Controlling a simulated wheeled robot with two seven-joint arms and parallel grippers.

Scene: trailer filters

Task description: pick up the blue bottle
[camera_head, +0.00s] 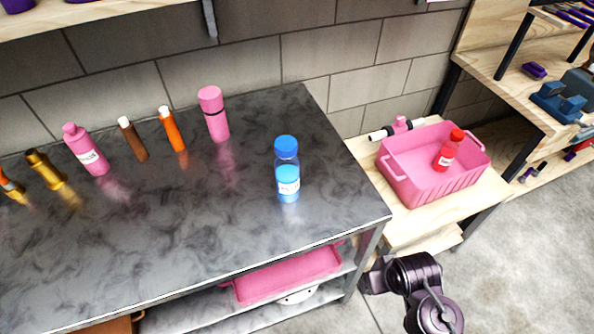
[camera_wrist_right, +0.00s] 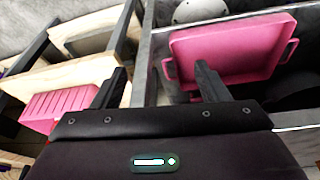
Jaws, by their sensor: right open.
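The blue bottle (camera_head: 287,170) stands upright on the dark marbled table (camera_head: 180,230), near its right end. It has a blue cap, a clear neck and a white label. My right arm shows at the lower right of the head view, beyond the table's right edge and below the bottle, apart from it. My right gripper (camera_wrist_right: 160,80) is open and empty in the right wrist view, its two fingers spread. The bottle is not visible in the right wrist view. My left gripper is not in view.
Several other bottles, including a pink one (camera_head: 84,149) and an orange one (camera_head: 172,129), stand left of the blue bottle. A pink bin (camera_head: 420,190) holding a red bottle (camera_head: 448,150) sits on a wooden stand to the right. A pink tray (camera_head: 290,275) lies on the shelf below.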

